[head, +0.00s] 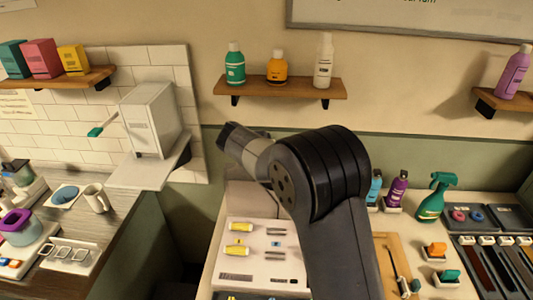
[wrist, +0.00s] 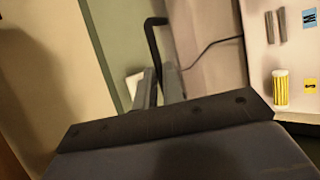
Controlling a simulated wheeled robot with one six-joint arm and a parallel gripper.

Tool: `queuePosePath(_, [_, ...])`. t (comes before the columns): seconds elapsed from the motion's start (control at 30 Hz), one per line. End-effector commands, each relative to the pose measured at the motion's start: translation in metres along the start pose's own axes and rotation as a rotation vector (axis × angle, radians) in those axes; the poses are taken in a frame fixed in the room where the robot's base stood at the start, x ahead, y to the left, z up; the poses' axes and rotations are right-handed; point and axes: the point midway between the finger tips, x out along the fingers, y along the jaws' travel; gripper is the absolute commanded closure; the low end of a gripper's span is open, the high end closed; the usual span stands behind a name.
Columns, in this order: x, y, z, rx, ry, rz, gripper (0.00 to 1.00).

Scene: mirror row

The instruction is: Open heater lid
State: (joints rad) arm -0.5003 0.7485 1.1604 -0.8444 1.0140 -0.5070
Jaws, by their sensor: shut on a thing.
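The fingertips are hidden in the head view. The lid's exact angle is hard to tell.
Bottles stand on a wall shelf (head: 280,88) above my arm. A white dispenser (head: 150,118) is at the left. A green spray bottle (head: 437,197) and smaller bottles stand right of my arm. A wooden tray (head: 396,250) lies close to it.

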Motion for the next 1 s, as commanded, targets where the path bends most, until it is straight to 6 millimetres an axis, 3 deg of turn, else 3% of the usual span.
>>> queuePosePath(0.03, [-0.0060,0.0120,0.0023,0.003,0.004,0.009,1.00])
queuePosePath(0.6, [-0.0032,0.0133,0.0001,-0.006,0.009,-0.010,1.00])
queuePosePath(0.63, [-0.0032,0.0133,0.0001,-0.006,0.009,-0.010,0.89])
queuePosePath(0.8, [-0.0015,0.0105,-0.0003,-0.008,0.007,-0.016,0.75])
queuePosePath(1.0, [-0.0001,0.0082,-0.0008,-0.009,0.006,-0.020,0.69])
